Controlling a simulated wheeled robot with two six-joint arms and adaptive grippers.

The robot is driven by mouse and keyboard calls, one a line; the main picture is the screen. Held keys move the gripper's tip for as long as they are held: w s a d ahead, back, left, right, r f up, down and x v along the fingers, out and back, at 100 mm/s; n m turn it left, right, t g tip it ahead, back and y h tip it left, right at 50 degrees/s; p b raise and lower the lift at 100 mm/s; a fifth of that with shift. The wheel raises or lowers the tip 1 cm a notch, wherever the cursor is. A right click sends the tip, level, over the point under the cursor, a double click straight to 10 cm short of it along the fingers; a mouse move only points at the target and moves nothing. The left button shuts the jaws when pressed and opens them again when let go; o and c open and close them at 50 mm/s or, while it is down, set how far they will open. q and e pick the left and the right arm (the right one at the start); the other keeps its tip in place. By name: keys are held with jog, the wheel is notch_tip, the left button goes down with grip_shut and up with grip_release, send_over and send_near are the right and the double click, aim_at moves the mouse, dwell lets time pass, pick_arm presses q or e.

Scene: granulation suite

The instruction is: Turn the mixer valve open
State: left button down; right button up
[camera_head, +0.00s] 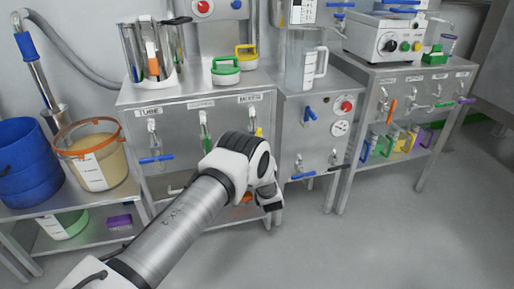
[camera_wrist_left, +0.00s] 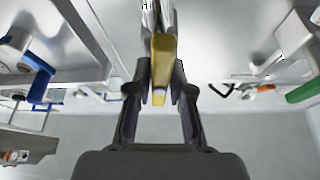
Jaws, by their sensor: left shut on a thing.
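The mixer valve is under the label reading MIXER (camera_head: 250,98) on the front of the left steel cabinet. A bit of its yellow handle (camera_head: 259,132) shows in the head view beside my arm, and the rest is hidden behind my wrist. In the left wrist view the yellow handle (camera_wrist_left: 160,72) lies lengthwise between the fingers, in line with the metal valve body. My left gripper (camera_wrist_left: 160,95) is shut on this handle. In the head view my left wrist covers most of the grip. My right gripper is in neither view.
A green-handled valve (camera_head: 205,145) is just left of the mixer valve, and a blue-handled one (camera_head: 156,159) is farther left. The middle cabinet (camera_head: 292,140) with a gauge and blue handles is close on the right. The floor in front is clear.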

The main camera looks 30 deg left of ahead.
pick_arm(q)
jog(key=shift+n+g+y+b, duration=0.3)
jog(key=shift+n, duration=0.9)
jog(key=c, duration=1)
grip_release()
jog(key=shift+c, duration=0.2)
jog(key=v, duration=1.2)
jog(key=shift+d, duration=0.1)
